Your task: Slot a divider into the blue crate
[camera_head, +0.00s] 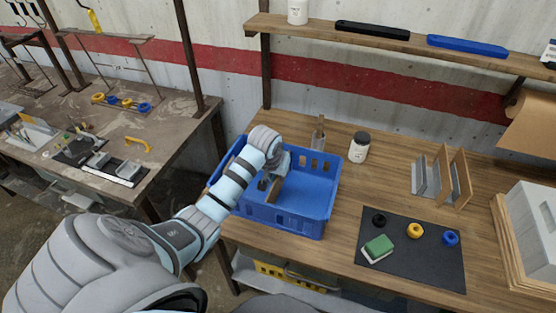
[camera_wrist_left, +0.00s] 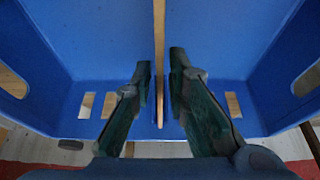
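The blue crate (camera_head: 292,222) stands on the wooden bench near its left end. My left gripper (camera_wrist_left: 160,62) reaches down into the crate. In the left wrist view a thin wooden divider (camera_wrist_left: 159,30) stands edge-on inside the crate, between the two fingers, with a small gap showing on each side. The fingers look open around it. In the head view the divider (camera_head: 274,189) shows as a tan piece beside the gripper (camera_head: 268,183), partly hidden by it. Whether the divider is fully seated cannot be told. My right gripper is not in view.
A rack with upright wooden and grey panels (camera_head: 458,178) stands to the right. A dark mat (camera_head: 412,262) holds a green-white sponge (camera_head: 377,249) and coloured rings. A white jar (camera_head: 358,147) is just behind the crate's right side. A shelf (camera_head: 385,43) runs above.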

